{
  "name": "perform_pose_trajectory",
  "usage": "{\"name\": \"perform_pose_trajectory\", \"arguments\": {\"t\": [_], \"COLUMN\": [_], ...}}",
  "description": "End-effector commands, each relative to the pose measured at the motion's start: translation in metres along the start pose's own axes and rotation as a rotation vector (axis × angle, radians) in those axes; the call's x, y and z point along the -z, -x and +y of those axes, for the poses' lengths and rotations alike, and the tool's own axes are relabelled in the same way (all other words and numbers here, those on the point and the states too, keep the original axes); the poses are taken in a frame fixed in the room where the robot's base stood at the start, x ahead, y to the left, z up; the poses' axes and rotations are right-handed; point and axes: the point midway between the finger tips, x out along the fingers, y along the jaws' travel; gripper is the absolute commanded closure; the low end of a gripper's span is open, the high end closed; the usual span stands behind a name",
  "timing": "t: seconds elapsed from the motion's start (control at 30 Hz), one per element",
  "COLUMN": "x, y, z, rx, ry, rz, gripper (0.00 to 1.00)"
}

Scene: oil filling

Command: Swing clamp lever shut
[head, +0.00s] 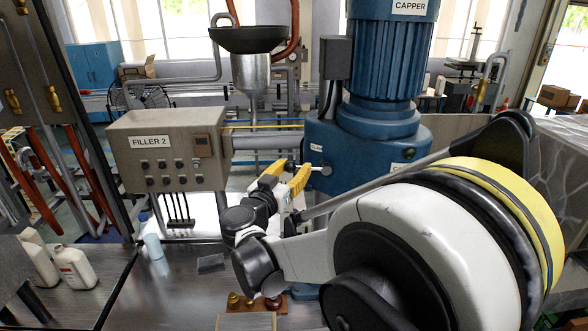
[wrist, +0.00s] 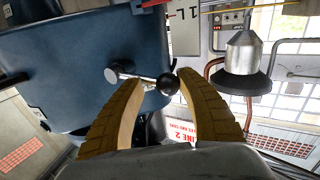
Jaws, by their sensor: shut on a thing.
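The clamp lever (wrist: 128,77) is a short metal rod on the blue capper housing and ends in a black ball knob (wrist: 167,84). My gripper (wrist: 160,78) has its two yellow fingers closed around the knob end, one on each side. In the head view my gripper (head: 288,170) is at the left side of the blue capper (head: 345,150). There the bright rod of the lever (head: 314,169) shows just right of the fingers. The knob is mostly hidden by the fingers in that view.
The Filler 2 box (head: 160,150) stands left of the gripper, with a funnel (head: 249,70) above. White bottles (head: 73,268) stand on the metal bench at lower left. A wooden block with brass and red knobs (head: 238,304) lies below the arm. The bench middle is mostly clear.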

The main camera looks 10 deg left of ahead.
Motion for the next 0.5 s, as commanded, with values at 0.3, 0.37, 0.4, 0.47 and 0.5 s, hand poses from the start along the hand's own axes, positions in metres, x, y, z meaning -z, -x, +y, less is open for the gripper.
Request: {"name": "perform_pose_trajectory", "arguments": {"t": [0.3, 0.37, 0.4, 0.47, 0.5], "x": [-0.015, -0.021, -0.025, -0.030, -0.034], "y": [0.000, 0.000, 0.000, 0.000, 0.000], "z": [-0.002, -0.002, -0.002, -0.002, -0.001], "rx": [0.001, 0.001, 0.000, 0.000, 0.000], "ry": [0.099, 0.139, 0.169, 0.216, 0.248], "rz": [0.053, 0.074, 0.090, 0.114, 0.132], "gripper": [0.69, 0.69, 0.69, 0.69, 0.69]}}
